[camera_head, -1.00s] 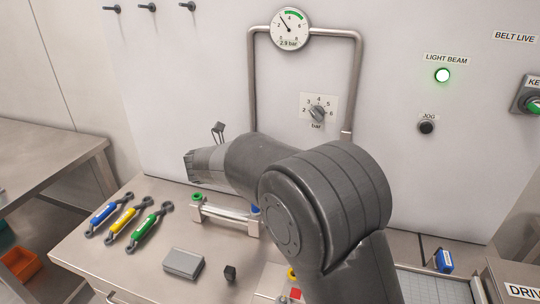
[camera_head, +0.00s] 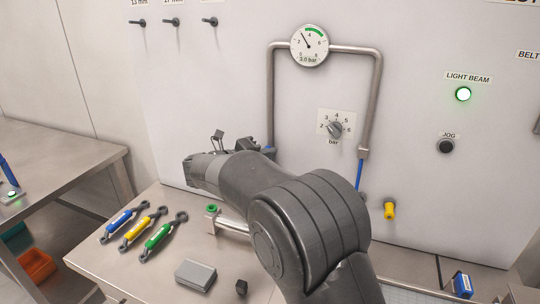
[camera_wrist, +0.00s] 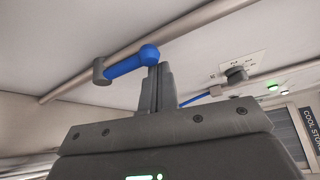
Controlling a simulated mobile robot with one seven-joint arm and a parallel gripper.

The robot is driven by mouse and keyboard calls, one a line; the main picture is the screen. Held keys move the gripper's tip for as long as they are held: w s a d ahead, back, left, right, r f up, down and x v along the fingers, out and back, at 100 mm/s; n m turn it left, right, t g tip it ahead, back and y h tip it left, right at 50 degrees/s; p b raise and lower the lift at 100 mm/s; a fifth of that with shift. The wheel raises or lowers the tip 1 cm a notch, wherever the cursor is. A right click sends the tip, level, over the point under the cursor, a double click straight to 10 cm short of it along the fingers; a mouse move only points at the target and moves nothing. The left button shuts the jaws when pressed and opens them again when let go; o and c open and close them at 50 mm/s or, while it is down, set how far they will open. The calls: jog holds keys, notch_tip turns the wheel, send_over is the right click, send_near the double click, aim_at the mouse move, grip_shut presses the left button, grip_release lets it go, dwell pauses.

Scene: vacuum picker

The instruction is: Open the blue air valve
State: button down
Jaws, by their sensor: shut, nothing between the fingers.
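The blue air valve handle (camera_wrist: 125,65) shows in the wrist view. It is a blue lever lying roughly along the pipe, running from a grey fitting (camera_wrist: 100,71) to a round blue end. My gripper (camera_wrist: 160,70) is shut and empty, its fingertips just right of that round end. I cannot tell whether they touch it. In the head view a small bit of blue (camera_head: 268,150) shows at the foot of the left pipe; my arm hides most of that area and the fingertips.
A gauge (camera_head: 309,45) reads about 3.0 bar above a regulator knob (camera_head: 335,128). A yellow knob (camera_head: 390,210) sits on the wall right of my arm. Blue, yellow and green-handled tools (camera_head: 140,230) and a grey box (camera_head: 195,273) lie on the bench.

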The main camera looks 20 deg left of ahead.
dwell(0.6)
jog(key=d, duration=0.4)
jog(key=f+v, duration=0.1)
jog(key=v, duration=0.9)
jog(key=shift+s+a+f, duration=0.2)
jog(key=shift+s+f, duration=0.05)
jog(key=shift+s, duration=0.1)
jog(key=s+d+r+m+g+y, duration=0.15)
jog(key=d+m+g, duration=0.25)
jog(key=d+m, duration=0.8)
jog(key=s+d+m+g+h, duration=0.15)
jog(key=d+m+g, duration=0.4)
jog(key=d, duration=1.25)
jog(key=s+d+f+m+y, duration=0.2)
jog(key=s+d+m+y, duration=0.2)
jog(key=s+m, duration=0.5)
jog(key=s+d+f+m+y, duration=0.2)
jog(key=s+d+m, duration=0.7)
jog(key=m, duration=0.9)
jog(key=shift+s+f+m+t+y, duration=0.35)
jog(key=shift+s+y, duration=0.25)
jog(key=shift+y, duration=0.4)
